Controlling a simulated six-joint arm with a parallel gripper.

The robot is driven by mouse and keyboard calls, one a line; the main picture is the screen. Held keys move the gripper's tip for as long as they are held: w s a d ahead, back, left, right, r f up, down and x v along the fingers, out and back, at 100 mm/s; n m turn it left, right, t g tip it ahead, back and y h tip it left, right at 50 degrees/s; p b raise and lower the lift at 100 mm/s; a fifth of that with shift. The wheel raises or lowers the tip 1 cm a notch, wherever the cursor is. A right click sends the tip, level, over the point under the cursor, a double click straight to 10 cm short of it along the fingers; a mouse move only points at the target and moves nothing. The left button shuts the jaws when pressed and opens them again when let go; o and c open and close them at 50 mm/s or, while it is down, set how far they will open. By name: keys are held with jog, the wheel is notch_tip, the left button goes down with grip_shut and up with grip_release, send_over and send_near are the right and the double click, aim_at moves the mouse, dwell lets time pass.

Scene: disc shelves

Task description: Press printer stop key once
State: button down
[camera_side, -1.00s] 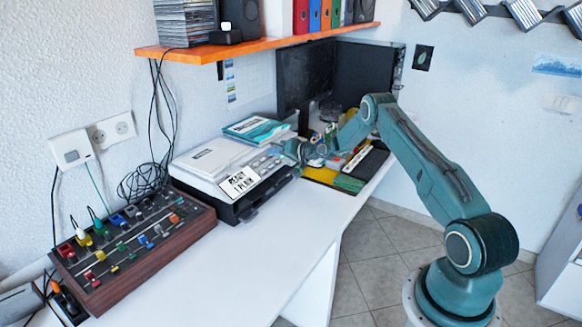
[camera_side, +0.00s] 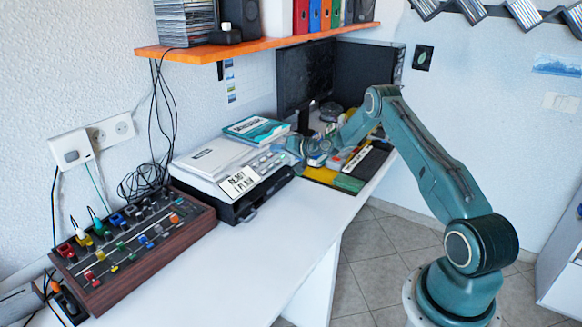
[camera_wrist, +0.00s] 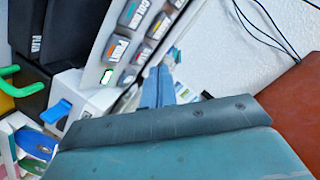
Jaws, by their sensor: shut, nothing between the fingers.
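The printer (camera_side: 208,158) is a white and black machine on the desk, with a row of grey keys (camera_side: 265,163) along its right side and a small white display reading something like "1 PLAN" (camera_side: 240,182). My gripper (camera_side: 287,147) is at the far end of this key row, close above the panel; contact cannot be told. In the wrist view, my gripper's blue-grey fingers (camera_wrist: 158,84) are together and empty, pointing at the panel beside several labelled keys (camera_wrist: 117,49). The labels are too blurred to tell surely which is the stop key.
A teal book (camera_side: 256,130) lies behind the printer. A mixer with coloured knobs (camera_side: 130,245) stands to the left. Small coloured items (camera_side: 350,183) lie right of the printer. An orange shelf (camera_side: 260,45) hangs above.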

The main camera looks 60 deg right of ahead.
jog(key=shift+s+r, duration=0.35)
jog(key=shift+r, duration=0.3)
jog(key=shift+s+r, duration=0.35)
jog(key=shift+r, duration=0.3)
jog(key=shift+s+r, duration=0.35)
jog(key=shift+r, duration=0.3)
jog(key=s+a+r+n+g+y, duration=0.1)
jog(key=s+a+r+n+g, duration=0.2)
jog(key=a+r, duration=0.95)
jog(key=s+a+r+n+g, duration=0.3)
jog(key=s+a+r, duration=0.55)
jog(key=a, duration=0.35)
jog(key=s+a+r+n+g+h, duration=0.1)
jog(key=s+a, duration=0.2)
jog(key=s, duration=0.4)
jog(key=s+a+r+g, duration=0.1)
jog(key=s+a+r, duration=0.15)
jog(key=s, duration=0.55)
jog(key=s+a+f, duration=0.1)
jog(key=s+f, duration=0.1)
jog(key=s, duration=0.6)
jog(key=s+a+f+g+h, duration=0.1)
jog(key=s+f, duration=0.1)
jog(key=s, duration=0.6)
jog(key=shift+s+a+n, duration=0.25)
jog(key=shift+s+n, duration=0.05)
jog(key=shift+s, duration=0.05)
